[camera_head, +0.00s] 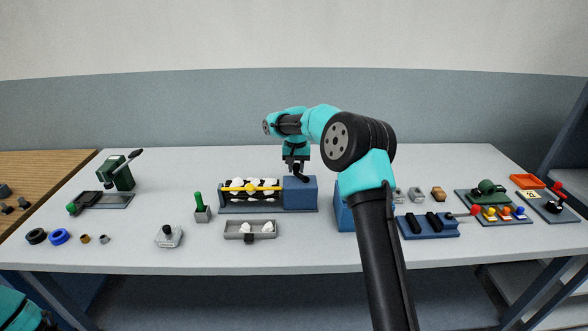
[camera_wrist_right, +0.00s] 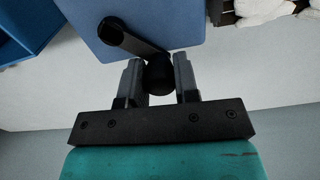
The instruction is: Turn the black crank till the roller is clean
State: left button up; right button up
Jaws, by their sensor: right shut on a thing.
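The roller (camera_head: 250,196) is dark with several white fibre patches on it, in a frame left of a blue housing (camera_head: 302,195) at the table's middle. A yellow bar (camera_head: 252,188) crosses in front of the roller. My right gripper (camera_head: 297,174) comes down at the housing's top. In the right wrist view its fingers (camera_wrist_right: 158,82) are shut on the knob of the black crank (camera_wrist_right: 138,44), whose arm runs up and left across the blue housing. White fibre (camera_wrist_right: 262,10) shows at that view's top right. Only a teal part of my left arm shows, at the lower left.
A grey tray (camera_head: 230,229) with white tufts lies in front of the roller frame. A green-handled tool (camera_head: 200,209) stands to the left. A blue box (camera_head: 345,214) is right of the housing, partly behind my arm. Free tabletop lies behind the machine.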

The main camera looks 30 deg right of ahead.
jog(key=shift+d+m, duration=0.5)
jog(key=shift+m, duration=0.6)
jog(key=o, duration=0.9)
notch_tip(320, 180, up, 18)
jog(key=shift+f, duration=0.25)
